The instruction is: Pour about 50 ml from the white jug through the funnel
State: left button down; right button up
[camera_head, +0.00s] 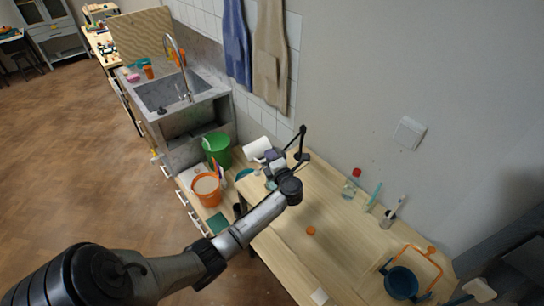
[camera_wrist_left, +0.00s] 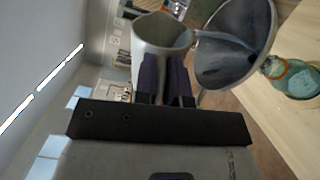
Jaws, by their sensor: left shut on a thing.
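The white jug (camera_head: 257,148) is in my left gripper (camera_head: 272,159) above the back left end of the table, and it looks tipped on its side. In the left wrist view, the purple fingers (camera_wrist_left: 167,78) are shut on the jug (camera_wrist_left: 160,38), whose open rim shows. The grey funnel (camera_wrist_left: 235,45) is right beside the jug's rim; whether they touch I cannot tell. A greenish glass bottle (camera_wrist_left: 298,82) with an orange ring is by the funnel's lower end. In the head view the funnel is hidden. No liquid stream is visible. My right gripper is not in view.
The wooden table (camera_head: 290,240) holds a red-capped bottle (camera_head: 351,184), a brush cup (camera_head: 388,219), a small orange item (camera_head: 311,231) and a blue bowl (camera_head: 401,282) near an orange stand. Orange (camera_head: 206,189) and green (camera_head: 217,150) buckets stand left of it. The table's middle is mostly clear.

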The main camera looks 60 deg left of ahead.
pick_arm(q)
jog(key=shift+r, duration=0.1)
dwell(0.5)
jog(key=shift+f+m+p, duration=0.25)
jog(key=shift+m+p, duration=0.2)
jog(key=shift+m, duration=0.05)
dwell(0.5)
